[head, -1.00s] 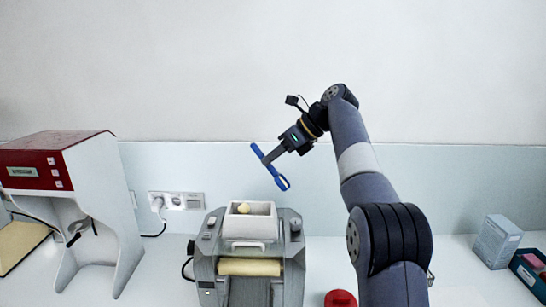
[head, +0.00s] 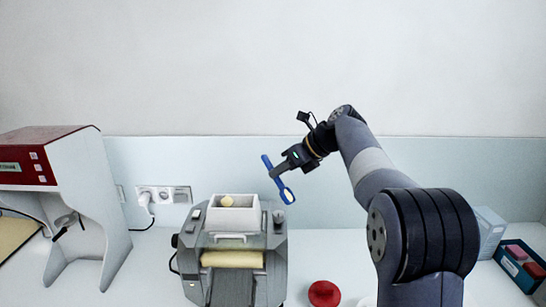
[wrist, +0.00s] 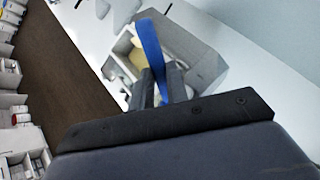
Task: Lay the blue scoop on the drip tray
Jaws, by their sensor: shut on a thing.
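My gripper (head: 281,174) is shut on the blue scoop (head: 266,161) and holds it in the air, up and to the right of the grey mill's hopper. One end of the scoop points up to the left and its ring-shaped end (head: 287,196) hangs down. In the wrist view the blue scoop (wrist: 151,45) rises from between the two dark fingers (wrist: 160,87). I cannot pick out the drip tray for certain in either view.
The grey mill (head: 194,258) with a white hopper (head: 233,220) and a cream roller (head: 232,259) stands below. A red-topped machine (head: 85,200) is at left. A red round object (head: 324,293) lies right of the mill. A dark box (head: 520,265) stands far right.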

